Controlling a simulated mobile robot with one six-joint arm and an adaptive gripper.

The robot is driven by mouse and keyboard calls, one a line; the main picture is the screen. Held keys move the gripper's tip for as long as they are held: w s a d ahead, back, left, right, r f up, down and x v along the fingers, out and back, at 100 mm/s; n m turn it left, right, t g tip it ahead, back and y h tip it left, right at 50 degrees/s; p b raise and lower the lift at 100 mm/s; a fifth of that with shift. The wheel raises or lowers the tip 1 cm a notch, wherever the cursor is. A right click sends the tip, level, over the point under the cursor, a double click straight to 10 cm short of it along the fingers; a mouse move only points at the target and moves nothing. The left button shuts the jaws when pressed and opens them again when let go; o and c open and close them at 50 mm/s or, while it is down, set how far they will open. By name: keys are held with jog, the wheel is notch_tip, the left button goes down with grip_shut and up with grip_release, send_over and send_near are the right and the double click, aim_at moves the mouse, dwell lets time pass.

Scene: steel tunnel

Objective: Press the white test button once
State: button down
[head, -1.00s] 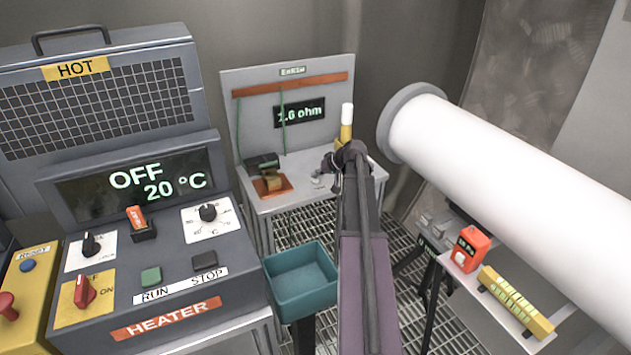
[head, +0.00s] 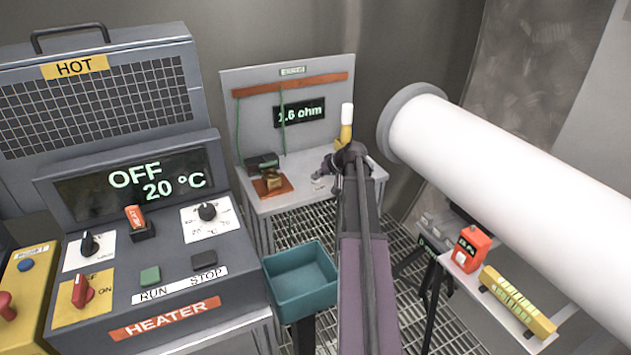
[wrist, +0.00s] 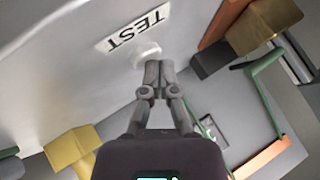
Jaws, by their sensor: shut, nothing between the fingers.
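The white test button (wrist: 146,51) shows in the wrist view as a small pale disc beside the black-on-white TEST label (wrist: 133,30), on the grey bench top. My gripper (wrist: 158,66) is shut and empty. Its fingertips are at the button's lower right edge in that view; I cannot tell whether they touch it. In the head view my gripper (head: 326,168) is low over the front right of the grey bench (head: 300,203), where the arm and gripper mostly hide the button.
An upright panel with an ohm display (head: 299,114) backs the bench. A copper-coloured plate with a brass block (head: 272,183) lies left of my gripper. A yellow, white-topped post (head: 347,116) stands behind it. A big white cylinder (head: 500,170) is at right, a teal bin (head: 301,282) below.

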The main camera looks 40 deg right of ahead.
jog(key=shift+f, duration=0.15)
dwell(0.5)
jog(key=shift+r+p, duration=0.75)
jog(key=shift+r, duration=0.15)
jog(key=shift+r+p, duration=2.5)
